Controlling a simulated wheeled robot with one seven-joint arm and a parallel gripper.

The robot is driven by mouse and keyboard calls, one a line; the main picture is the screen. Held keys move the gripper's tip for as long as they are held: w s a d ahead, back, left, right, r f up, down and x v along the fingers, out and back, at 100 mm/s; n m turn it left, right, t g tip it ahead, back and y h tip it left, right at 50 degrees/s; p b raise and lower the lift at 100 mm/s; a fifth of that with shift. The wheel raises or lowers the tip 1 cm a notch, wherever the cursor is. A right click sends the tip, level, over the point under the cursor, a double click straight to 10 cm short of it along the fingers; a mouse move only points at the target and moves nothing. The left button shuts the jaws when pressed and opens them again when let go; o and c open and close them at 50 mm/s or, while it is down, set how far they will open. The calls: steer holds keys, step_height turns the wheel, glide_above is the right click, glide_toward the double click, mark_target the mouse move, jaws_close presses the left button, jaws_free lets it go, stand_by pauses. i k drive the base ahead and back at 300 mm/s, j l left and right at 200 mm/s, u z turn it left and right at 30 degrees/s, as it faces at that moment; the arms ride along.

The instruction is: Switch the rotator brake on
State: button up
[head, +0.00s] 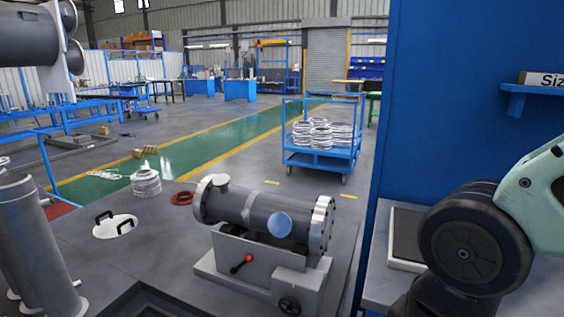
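A grey flanged shell (245,208) lies on its side on a grey rotator stand (228,249) at the lower middle of the head view. A short lever with a red knob (249,258) sticks out of the stand's front face and leans up to the right. A dark handwheel (290,306) sits on the box at the stand's lower right. Which of these is the brake is not labelled, and I cannot tell its setting. Part of my arm shows at the right edge, well right of the stand. My gripper is out of view.
A blue panel (455,90) with a small shelf (530,90) stands at the right. A white disc with black handles (114,227), a red ring (182,198) and a coil (145,182) lie left of the shell. A blue cart (318,160) stands behind.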

mark_target(249, 258)
steer(key=i+j, duration=0.15)
steer(key=j, duration=0.25)
steer(key=i+j+u, duration=0.15)
steer(key=j, duration=0.25)
steer(key=i+j, duration=0.15)
steer(key=j, duration=0.2)
steer(key=i+j+u, duration=0.15)
steer(key=j, duration=0.25)
steer(key=i+j, duration=0.2)
steer(key=j, duration=0.15)
steer(key=u, duration=0.05)
